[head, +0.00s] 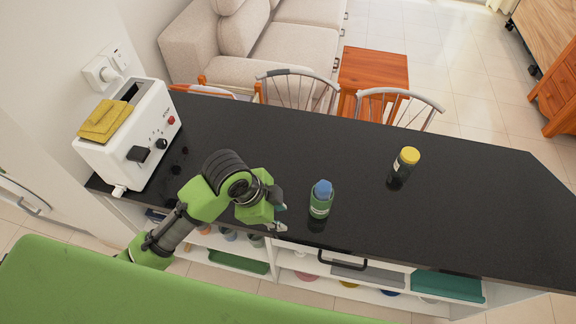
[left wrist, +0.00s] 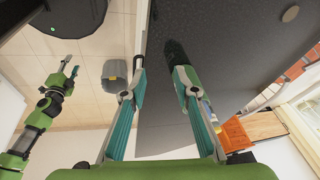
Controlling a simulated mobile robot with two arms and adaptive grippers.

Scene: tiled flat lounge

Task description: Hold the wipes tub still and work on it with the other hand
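The likely wipes tub (head: 320,200), a green cylinder with a blue lid, stands upright on the black counter. My left gripper (head: 279,210) is just left of it in the head view, apart from it, with its fingertips spread and nothing visible between them. The left wrist view also shows these open teal-padded fingers (left wrist: 160,76). My right gripper (left wrist: 70,67) shows only in the left wrist view, at the left, away from the counter. Its fingers are apart and empty.
A dark jar with a yellow lid (head: 403,166) stands farther right on the counter (head: 460,215). A white toaster (head: 130,140) with a yellow item on top stands at the left end. Chairs (head: 297,85) line the far side. The counter between tub and jar is clear.

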